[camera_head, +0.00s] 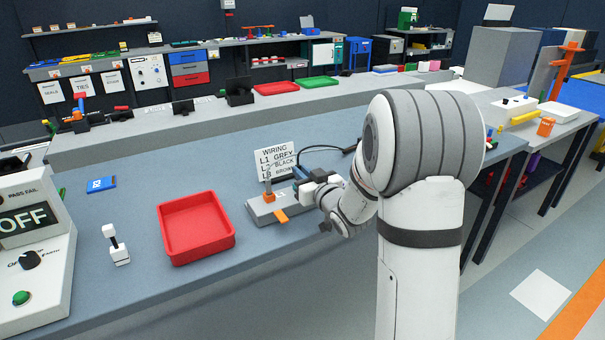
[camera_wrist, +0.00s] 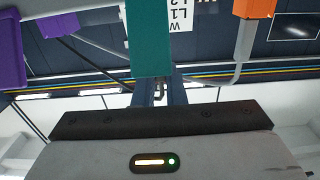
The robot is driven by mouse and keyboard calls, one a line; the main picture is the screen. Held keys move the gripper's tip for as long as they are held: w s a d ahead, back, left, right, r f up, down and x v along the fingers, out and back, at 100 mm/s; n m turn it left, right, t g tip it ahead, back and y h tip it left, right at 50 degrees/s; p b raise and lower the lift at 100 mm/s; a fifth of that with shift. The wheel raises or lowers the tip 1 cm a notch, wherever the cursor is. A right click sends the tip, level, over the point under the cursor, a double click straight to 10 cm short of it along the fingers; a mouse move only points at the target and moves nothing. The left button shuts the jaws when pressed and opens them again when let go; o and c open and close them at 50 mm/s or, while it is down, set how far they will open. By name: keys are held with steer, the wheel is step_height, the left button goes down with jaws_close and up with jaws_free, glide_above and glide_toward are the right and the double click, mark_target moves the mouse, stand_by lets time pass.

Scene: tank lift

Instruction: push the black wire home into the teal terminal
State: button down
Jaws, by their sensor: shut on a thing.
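A teal block (camera_wrist: 148,40), which looks like the teal terminal, hangs into the top middle of the wrist view. My gripper (camera_wrist: 158,88) is just below it in that view, its narrow fingers shut close together. In the head view my gripper (camera_head: 308,188) is at the right side of a grey fixture (camera_head: 262,209) on the bench. A black wire (camera_wrist: 88,63) runs from the upper left towards the fingers. It also shows in the head view (camera_head: 325,148), behind my gripper. The wire's tip and the terminal's opening are hidden.
The wiring card (camera_head: 277,158) stands behind the fixture, and an orange lever (camera_head: 280,216) sits at its front. A red tray (camera_head: 195,228) lies to the left. A purple block (camera_wrist: 10,50), an orange block (camera_wrist: 253,8) and a grey cable (camera_wrist: 243,45) flank the teal block.

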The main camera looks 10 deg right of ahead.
steer(key=shift+f+b, duration=0.7)
steer(key=shift+f, duration=0.1)
steer(key=c, duration=1.4)
jaws_free()
steer(key=v, duration=0.7)
steer(key=shift+s+d+b, duration=0.15)
steer(key=shift+s+b, duration=0.25)
steer(key=shift+r, duration=0.1)
steer(key=s+a+r+m+g+h+p, duration=0.1)
steer(key=s+g, duration=0.6)
steer(key=s, duration=0.7)
steer(key=s+a+r+m+g+h+p, duration=0.1)
steer(key=s+g+h+p, duration=0.3)
steer(key=s, duration=1)
steer(key=a+m+g+p, duration=0.1)
steer(key=g, duration=0.2)
steer(key=shift+a+r+g, duration=0.3)
steer(key=shift+a+r, duration=0.1)
